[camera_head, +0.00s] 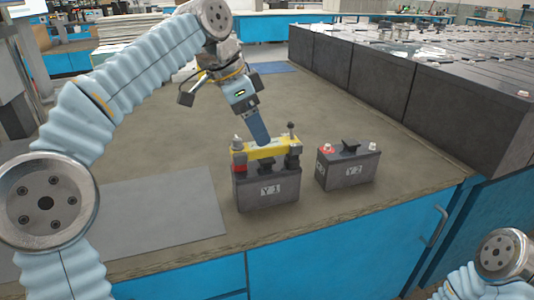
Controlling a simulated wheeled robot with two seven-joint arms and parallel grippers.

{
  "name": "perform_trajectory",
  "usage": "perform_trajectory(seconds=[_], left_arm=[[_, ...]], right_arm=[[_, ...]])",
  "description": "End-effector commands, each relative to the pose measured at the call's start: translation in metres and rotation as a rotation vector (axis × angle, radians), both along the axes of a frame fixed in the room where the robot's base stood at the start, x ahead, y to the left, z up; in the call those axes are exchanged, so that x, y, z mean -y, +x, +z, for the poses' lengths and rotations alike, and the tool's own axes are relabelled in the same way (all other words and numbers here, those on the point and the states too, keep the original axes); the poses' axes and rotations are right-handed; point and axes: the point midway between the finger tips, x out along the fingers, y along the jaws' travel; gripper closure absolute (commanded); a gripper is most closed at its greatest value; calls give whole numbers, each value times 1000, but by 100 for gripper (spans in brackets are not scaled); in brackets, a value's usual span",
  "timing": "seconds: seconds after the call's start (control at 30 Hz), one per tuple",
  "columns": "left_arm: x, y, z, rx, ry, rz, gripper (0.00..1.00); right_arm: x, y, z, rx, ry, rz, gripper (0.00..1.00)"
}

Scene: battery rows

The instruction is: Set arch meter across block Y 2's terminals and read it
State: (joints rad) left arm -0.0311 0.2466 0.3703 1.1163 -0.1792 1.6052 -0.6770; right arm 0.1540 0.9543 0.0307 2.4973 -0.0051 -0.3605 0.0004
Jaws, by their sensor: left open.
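Block Y 2 (350,168) is a dark grey battery block on the worktop, with a red terminal (328,149) on its left and a pale metal terminal (373,147) on its right. Nothing lies across it. Block Y 1 (267,191) stands to its left. The yellow arch meter (268,152) sits across the top of Y 1, a dark leg at each end over its terminals. My left gripper (260,139) comes down from above to the back of the meter's bar. Its fingers are open; their contact with the meter cannot be made out. My right gripper is out of view.
A long row of dark battery blocks (430,85) stands at the back right. A grey mat (165,205) lies on the left of the worktop, and a blue sheet (273,68) lies farther back. The worktop behind the two blocks is clear.

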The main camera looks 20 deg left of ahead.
Motion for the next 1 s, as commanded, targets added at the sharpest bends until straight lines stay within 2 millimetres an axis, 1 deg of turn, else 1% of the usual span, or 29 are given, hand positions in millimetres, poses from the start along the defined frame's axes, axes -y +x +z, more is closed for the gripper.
perform_trajectory(seconds=[0.03, 0.1, 0.27, 0.5, 0.6, 0.83, 0.87, 1.0], left_arm=[[3, 2, -11, -1, 0, 0, 28], [6, 4, -19, -1, 1, 0, 28], [10, 7, -29, 0, 0, 0, 28], [22, 18, -63, -2, 0, 1, 28], [25, 20, -70, -1, 0, 2, 28], [25, 21, -71, 1, -1, 1, 28], [25, 21, -71, 1, -1, 1, 31], [25, 21, -71, 1, -1, 1, 52]], right_arm=[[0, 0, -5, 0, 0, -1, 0], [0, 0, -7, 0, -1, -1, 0], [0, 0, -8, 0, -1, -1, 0], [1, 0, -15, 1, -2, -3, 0], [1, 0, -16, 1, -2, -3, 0], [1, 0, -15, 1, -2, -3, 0], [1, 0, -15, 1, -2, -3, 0], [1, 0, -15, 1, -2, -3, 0]])
